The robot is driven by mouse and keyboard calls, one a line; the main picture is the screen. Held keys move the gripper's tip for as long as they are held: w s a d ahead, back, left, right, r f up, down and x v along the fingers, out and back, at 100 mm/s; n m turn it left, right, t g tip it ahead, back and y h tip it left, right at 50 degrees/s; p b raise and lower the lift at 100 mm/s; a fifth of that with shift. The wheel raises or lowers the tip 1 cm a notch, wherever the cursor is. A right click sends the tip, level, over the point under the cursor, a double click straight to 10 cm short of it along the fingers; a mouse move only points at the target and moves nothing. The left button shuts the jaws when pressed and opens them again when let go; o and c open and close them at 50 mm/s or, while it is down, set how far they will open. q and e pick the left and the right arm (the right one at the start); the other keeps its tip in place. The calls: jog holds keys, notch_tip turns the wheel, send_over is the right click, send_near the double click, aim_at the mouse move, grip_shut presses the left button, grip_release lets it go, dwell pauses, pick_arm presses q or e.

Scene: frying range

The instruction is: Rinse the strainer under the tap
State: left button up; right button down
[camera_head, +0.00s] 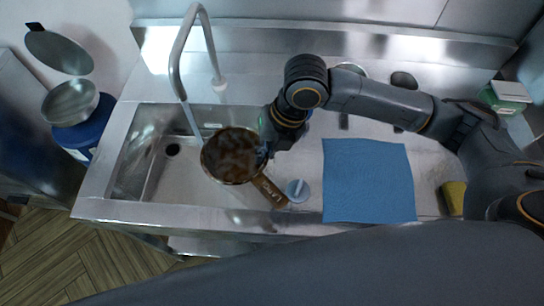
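The strainer (232,157), a round bowl with a dark rim and brown contents or residue, is over the right part of the sink basin (190,185). The tap (183,60) arches up behind the basin. A thin pale stream (192,122) runs from its spout to the strainer's upper-left rim; I cannot tell whether it falls inside. My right gripper (268,145) is at the strainer's right side and appears shut on it; the fingertips and the grip point are mostly hidden. My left gripper is not in view.
A blue cloth (368,180) lies on the steel counter, right of the basin. A yellow sponge (453,198) lies far right. A blue container (85,132) stands left.

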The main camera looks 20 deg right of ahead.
aim_at(236, 138)
jog(key=w+a+b, duration=0.1)
jog(key=w+a+f+b, duration=0.1)
jog(key=w, duration=0.1)
jog(key=w+a+b, duration=0.1)
jog(key=w+a, duration=0.1)
jog(key=shift+w+f, duration=0.25)
jog(key=shift+w+a, duration=0.55)
jog(key=shift+w, duration=0.15)
jog(key=shift+w+a+f, duration=0.2)
jog(key=shift+w+a, duration=0.2)
jog(key=shift+w, duration=0.15)
jog(key=shift+w+a+f, duration=0.15)
jog(key=shift+w+a, duration=0.25)
jog(key=shift+w, duration=0.15)
jog(key=shift+w+d, duration=0.1)
jog(key=shift+d, duration=0.1)
jog(key=shift+w+d, duration=0.25)
jog(key=shift+d, duration=0.1)
jog(key=shift+s+a, duration=0.1)
jog(key=shift+a, duration=0.05)
jog(key=shift+s+a+p, duration=0.3)
jog(key=shift+a+p, duration=0.1)
jog(key=shift+p, duration=0.1)
jog(key=shift+d, duration=0.1)
